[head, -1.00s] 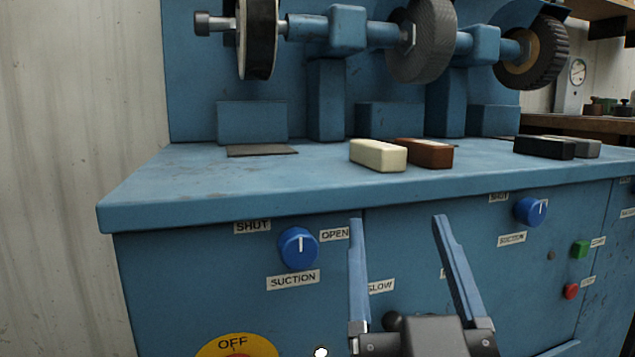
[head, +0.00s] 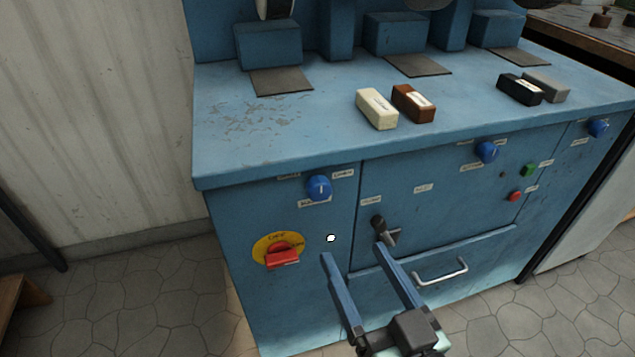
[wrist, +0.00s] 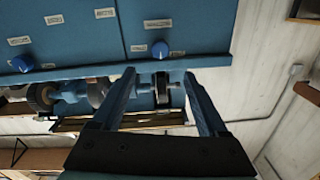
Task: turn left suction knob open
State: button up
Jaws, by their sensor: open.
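The left suction knob (head: 319,187) is a round blue knob with a pale pointer line, on the cabinet's front panel below the worktop edge. Its pointer looks about upright; the small labels around it are too blurred to read now. It also shows in the wrist view (wrist: 159,49), where the scene appears upside down. My gripper (head: 353,252) is open and empty, in front of the cabinet. In the head view its fingertips appear below and right of the knob, apart from it. In the wrist view the knob appears between and beyond the fingertips (wrist: 159,73).
A red switch (head: 282,257) on a yellow OFF plate sits below the knob. A dark latch (head: 379,226) and drawer handle (head: 440,271) protrude to the right. Another blue knob (head: 486,151) is further right. Cream (head: 377,109) and brown (head: 414,103) blocks lie on the worktop.

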aim_at(322, 194)
jog(key=b+x, duration=0.1)
jog(key=x, duration=1.1)
jog(key=shift+w+a, duration=0.1)
jog(key=shift+w, duration=0.15)
jog(key=shift+f, duration=0.1)
grip_shut()
